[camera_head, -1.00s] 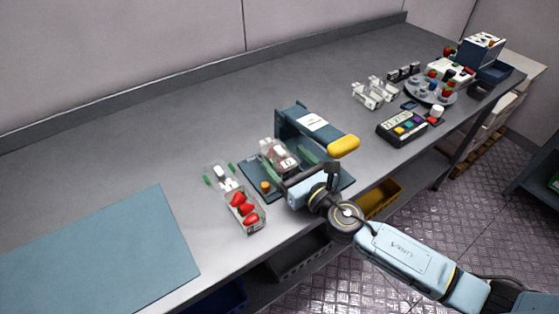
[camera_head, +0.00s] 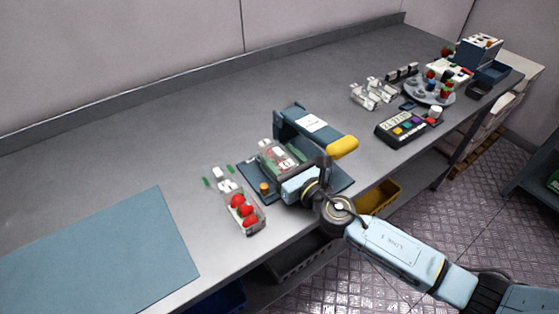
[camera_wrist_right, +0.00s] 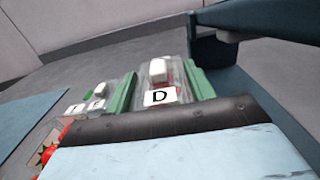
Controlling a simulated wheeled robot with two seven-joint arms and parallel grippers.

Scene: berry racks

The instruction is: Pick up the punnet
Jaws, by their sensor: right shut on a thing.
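The punnet (camera_head: 279,157) is a clear box with red fruit under its lid, standing on the dark base plate (camera_head: 335,185) of a blue press (camera_head: 292,120). In the right wrist view the punnet (camera_wrist_right: 160,75) shows a white label with a black D and a white block on top. Green strips flank it closely on both sides. My right gripper (camera_head: 283,163) reaches in from the front and is shut on the punnet, its fingertips partly hidden by its own body. My left gripper is not in view.
An open punnet of strawberries (camera_head: 244,214) stands left of the plate, with small white pieces (camera_head: 222,177) behind it. A button box (camera_head: 402,126) lies further right. The blue mat (camera_head: 95,255) at left is empty.

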